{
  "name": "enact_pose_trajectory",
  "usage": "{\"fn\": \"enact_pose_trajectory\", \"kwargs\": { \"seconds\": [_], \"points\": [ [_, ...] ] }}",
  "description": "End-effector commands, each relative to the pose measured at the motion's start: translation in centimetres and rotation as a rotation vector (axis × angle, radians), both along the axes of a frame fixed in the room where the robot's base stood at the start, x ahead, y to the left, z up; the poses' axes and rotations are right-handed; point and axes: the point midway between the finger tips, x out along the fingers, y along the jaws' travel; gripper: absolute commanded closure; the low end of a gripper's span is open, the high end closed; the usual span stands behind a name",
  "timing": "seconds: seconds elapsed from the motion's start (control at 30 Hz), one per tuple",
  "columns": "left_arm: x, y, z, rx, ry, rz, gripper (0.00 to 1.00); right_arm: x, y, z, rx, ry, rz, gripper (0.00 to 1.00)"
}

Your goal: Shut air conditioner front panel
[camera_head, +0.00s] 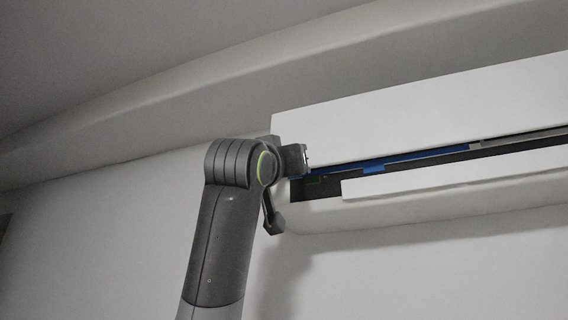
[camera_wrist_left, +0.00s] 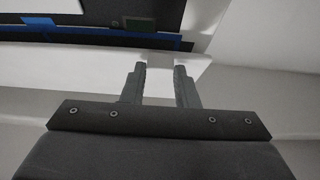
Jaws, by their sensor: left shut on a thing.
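The air conditioner (camera_head: 400,215) is mounted high on the wall. Its white front panel (camera_head: 420,110) stands out from the body, with a dark gap and blue parts showing below its lower edge. My left gripper (camera_head: 303,158) is at the panel's lower left corner and shut on the panel. In the left wrist view my left gripper (camera_wrist_left: 160,70) has its two fingers a little apart, with the white panel edge (camera_wrist_left: 90,65) at their tips. The exact contact is partly hidden. My right gripper is in neither view.
The blue part (camera_wrist_left: 110,33) and dark interior (camera_wrist_left: 95,12) show beyond the panel edge in the left wrist view. The wall (camera_head: 110,220) left of the unit is clear.

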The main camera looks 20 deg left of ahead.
Motion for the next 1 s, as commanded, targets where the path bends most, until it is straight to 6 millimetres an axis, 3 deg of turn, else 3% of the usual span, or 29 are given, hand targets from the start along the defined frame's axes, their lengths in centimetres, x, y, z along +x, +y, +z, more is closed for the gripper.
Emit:
{"fn": "enact_pose_trajectory", "kwargs": {
  "seconds": [0.4,0.9,0.93,1.0],
  "points": [
    [2.9,-0.1,-0.9,-0.002,-0.036,0.001,1.00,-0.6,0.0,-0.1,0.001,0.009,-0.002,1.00],
    [3.4,-0.1,-1.1,-0.003,-0.028,0.001,1.00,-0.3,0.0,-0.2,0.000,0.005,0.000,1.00],
    [3.4,-0.1,-1.1,-0.003,-0.028,0.001,0.72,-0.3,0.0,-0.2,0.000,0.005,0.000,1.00],
    [3.3,-0.1,-1.1,-0.002,-0.030,0.000,0.62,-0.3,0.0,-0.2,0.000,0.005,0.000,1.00]
  ]
}}
